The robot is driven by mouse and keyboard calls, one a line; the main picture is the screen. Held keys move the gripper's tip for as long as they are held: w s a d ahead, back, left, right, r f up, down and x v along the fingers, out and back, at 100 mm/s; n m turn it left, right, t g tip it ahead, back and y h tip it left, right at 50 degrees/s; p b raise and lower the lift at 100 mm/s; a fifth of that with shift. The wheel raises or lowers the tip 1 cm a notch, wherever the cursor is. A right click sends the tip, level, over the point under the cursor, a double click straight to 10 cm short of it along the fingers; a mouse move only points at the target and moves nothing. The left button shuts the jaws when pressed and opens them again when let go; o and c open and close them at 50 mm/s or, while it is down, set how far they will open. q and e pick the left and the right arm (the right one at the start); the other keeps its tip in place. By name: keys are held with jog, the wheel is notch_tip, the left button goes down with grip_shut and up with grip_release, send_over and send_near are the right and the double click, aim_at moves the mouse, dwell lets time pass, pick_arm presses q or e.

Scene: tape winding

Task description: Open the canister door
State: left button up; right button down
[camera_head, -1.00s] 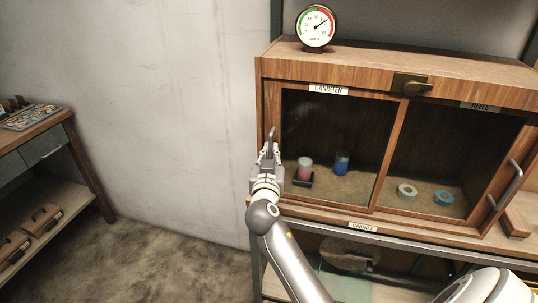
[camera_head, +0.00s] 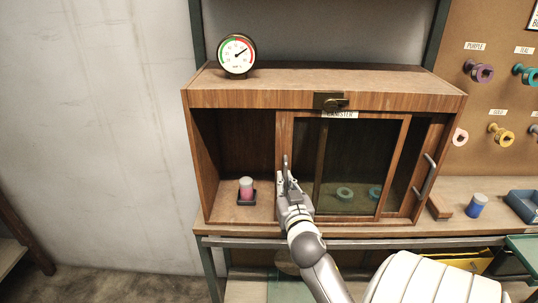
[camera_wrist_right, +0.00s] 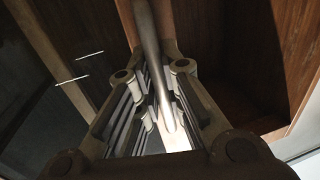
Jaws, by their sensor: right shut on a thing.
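The canister door (camera_head: 340,165), a wood-framed dark glass panel labelled "CANISTER" (camera_head: 340,114), stands slid to the right, in front of the right half of the cabinet (camera_head: 330,99). The left compartment (camera_head: 232,140) is uncovered. My right gripper (camera_head: 287,175) is shut on the upright metal door handle (camera_head: 285,160) at the door's left edge. In the right wrist view the handle (camera_wrist_right: 148,35) runs between the fingers (camera_wrist_right: 152,75). A pink canister with a pale cap (camera_head: 246,188) stands upright in a dark holder in the open compartment. My left gripper is not in view.
A gauge (camera_head: 236,54) stands on the cabinet top. A brass latch (camera_head: 331,101) sits at the front top edge. A second handle (camera_head: 425,176) is at the right. A blue canister (camera_head: 477,205) and blue tray (camera_head: 522,203) stand on the counter; coloured spools hang on the pegboard.

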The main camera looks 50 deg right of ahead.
jog(key=shift+s+d, duration=0.15)
jog(key=shift+s, duration=0.05)
jog(key=c, duration=1.5)
grip_release()
jog(key=v, duration=0.7)
jog(key=shift+s+a, duration=0.2)
